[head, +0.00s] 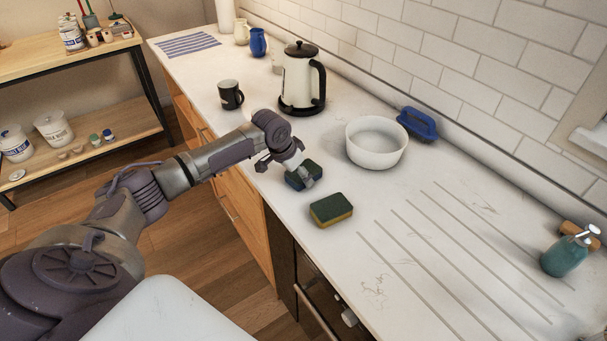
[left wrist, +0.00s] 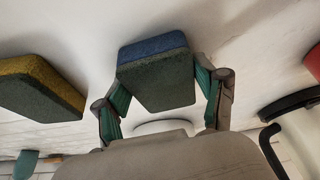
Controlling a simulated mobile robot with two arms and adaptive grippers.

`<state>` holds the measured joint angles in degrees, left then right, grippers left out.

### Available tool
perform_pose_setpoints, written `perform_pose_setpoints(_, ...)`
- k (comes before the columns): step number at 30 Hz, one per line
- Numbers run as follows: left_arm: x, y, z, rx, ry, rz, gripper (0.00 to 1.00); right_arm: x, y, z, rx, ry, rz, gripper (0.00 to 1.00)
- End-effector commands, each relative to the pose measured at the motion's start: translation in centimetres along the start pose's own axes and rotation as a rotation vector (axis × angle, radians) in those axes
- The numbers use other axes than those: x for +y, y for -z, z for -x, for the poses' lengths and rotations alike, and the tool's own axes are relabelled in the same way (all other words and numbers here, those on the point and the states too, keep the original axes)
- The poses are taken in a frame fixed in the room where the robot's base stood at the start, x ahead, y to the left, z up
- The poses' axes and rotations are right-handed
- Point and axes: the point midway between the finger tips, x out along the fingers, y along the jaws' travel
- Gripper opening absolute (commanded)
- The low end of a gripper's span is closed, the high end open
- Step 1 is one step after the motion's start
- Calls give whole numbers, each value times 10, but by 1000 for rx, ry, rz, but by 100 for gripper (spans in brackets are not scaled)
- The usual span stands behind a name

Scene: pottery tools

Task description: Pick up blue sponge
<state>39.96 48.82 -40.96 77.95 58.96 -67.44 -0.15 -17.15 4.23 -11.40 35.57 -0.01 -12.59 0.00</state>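The blue sponge (head: 303,174), with a dark green scouring side up, is at the front of the counter in the head view. My left gripper (head: 296,171) reaches down over it. In the left wrist view the blue sponge (left wrist: 157,75) sits between the two fingers of my left gripper (left wrist: 158,80), one on each side. The fingertips lie right at its edges. I cannot tell whether they press on it, or whether it is lifted off the counter. My right gripper is not in view.
A yellow and green sponge (head: 331,210) lies close by, nearer the front right. A teal soap bottle (head: 564,256) is far right. The grooved drainboard is clear.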

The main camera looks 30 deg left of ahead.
Motion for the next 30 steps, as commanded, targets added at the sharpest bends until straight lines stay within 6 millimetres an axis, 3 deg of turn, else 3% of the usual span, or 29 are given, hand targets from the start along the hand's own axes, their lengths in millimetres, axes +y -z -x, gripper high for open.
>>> perform_pose_setpoints(14,0,2,3,1,0,0,58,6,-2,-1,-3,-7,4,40)
perform_pose_setpoints(22,-1,16,34,6,1,-1,58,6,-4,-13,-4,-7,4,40)
perform_pose_setpoints(30,57,50,60,7,-4,-5,58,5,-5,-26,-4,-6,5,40)
